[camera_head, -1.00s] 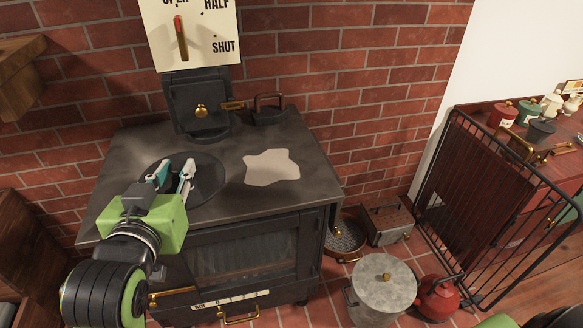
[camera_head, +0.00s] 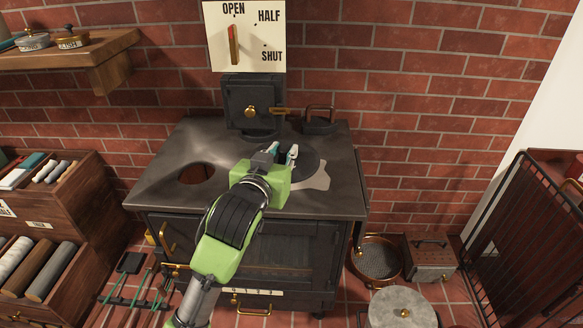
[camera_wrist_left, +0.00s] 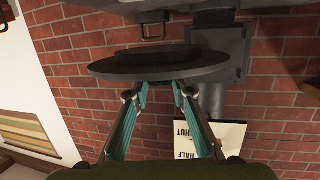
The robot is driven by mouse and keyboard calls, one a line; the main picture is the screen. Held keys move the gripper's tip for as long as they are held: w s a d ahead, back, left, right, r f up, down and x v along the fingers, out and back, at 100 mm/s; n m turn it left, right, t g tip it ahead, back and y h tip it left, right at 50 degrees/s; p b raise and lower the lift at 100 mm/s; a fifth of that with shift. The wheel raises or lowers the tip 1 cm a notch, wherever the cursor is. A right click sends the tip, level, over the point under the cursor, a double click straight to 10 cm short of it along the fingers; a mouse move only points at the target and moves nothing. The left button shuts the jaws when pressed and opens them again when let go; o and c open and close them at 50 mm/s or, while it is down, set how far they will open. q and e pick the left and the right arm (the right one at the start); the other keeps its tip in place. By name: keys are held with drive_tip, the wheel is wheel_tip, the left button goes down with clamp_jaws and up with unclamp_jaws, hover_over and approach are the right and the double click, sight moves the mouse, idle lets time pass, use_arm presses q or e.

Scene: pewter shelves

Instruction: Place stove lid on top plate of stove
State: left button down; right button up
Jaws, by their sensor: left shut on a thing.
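The stove lid, a dark round disc (camera_head: 307,165), is at the right part of the stove's dark top plate (camera_head: 158,180). My left gripper (camera_head: 284,155) is shut on it. In the left wrist view the lid (camera_wrist_left: 158,66) appears nearly edge-on at the fingertips (camera_wrist_left: 153,95), with a raised part on one face. It looks apart from the stove surface there, but I cannot tell its height. A round opening (camera_head: 196,172) shows at the left of the top plate. My right gripper is not in view.
A pale patch (camera_head: 316,180) on the top plate is partly covered by the lid. The black damper box (camera_head: 252,102) and a dark handled iron (camera_head: 319,121) stand at the back. Drawers of rolls (camera_head: 45,265) stand left; pots (camera_head: 402,308) are on the floor right.

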use_arm(q)
drive_tip(key=w+f, duration=0.2)
drive_tip(key=w+d+f, duration=0.1)
drive_tip(key=w+f, duration=0.1)
drive_tip(key=shift+w+f+p, duration=0.1)
drive_tip(key=shift+p, duration=0.25)
drive_tip(key=shift+w+d+f, duration=0.15)
drive_tip(key=shift+w+f, duration=0.35)
drive_tip(key=shift+f, duration=0.1)
wheel_tip(320, 180, down, 3)
drive_tip(key=shift+r+p, duration=0.1)
drive_tip(key=shift+p, duration=0.65)
drive_tip(key=shift+f, duration=0.2)
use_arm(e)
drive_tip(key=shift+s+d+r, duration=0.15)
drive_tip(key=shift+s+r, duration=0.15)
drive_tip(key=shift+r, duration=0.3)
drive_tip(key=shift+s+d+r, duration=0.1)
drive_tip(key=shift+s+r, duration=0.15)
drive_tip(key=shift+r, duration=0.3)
use_arm(q)
drive_tip(key=shift+f, duration=0.2)
drive_tip(key=c, duration=1.8)
unclamp_jaws()
drive_tip(key=shift+f, duration=0.2)
drive_tip(key=shift+o, duration=0.2)
drive_tip(key=shift+s, duration=0.1)
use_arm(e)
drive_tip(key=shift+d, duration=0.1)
